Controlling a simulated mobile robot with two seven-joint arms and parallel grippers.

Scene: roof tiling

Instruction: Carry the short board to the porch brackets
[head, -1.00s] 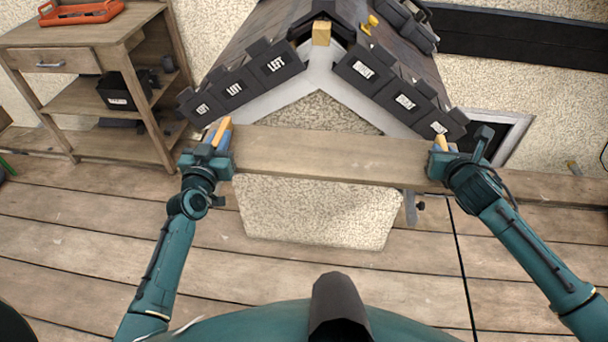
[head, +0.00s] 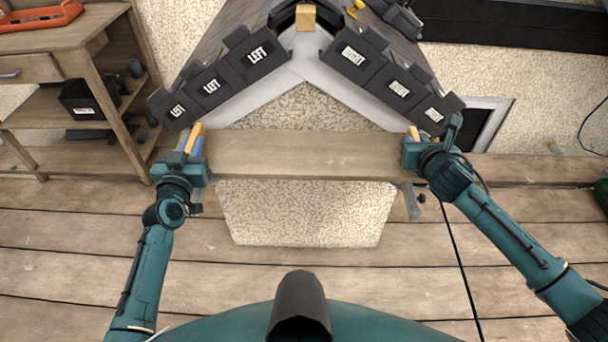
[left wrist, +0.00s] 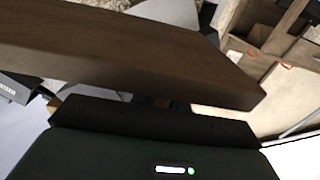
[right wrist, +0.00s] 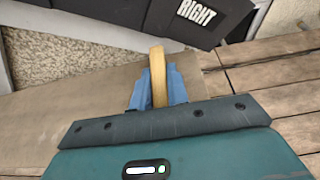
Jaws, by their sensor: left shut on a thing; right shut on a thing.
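The short board (head: 305,155) is a plain brown plank, held level across the front of the small gabled roof model in the head view. My left gripper (head: 192,148) is shut on its left end and my right gripper (head: 413,142) is shut on its right end. The board also spans the left wrist view (left wrist: 130,50) and lies under the fingers in the right wrist view (right wrist: 70,98). A grey bracket (head: 411,203) shows below the board's right end. Any bracket at the left end is hidden.
Dark tiles marked LEFT (head: 252,58) and RIGHT (head: 399,88) line the gable slopes just behind the board. A wooden shelf unit (head: 100,60) stands at the left. A black cable (head: 455,250) runs over the deck (head: 230,270) at the right.

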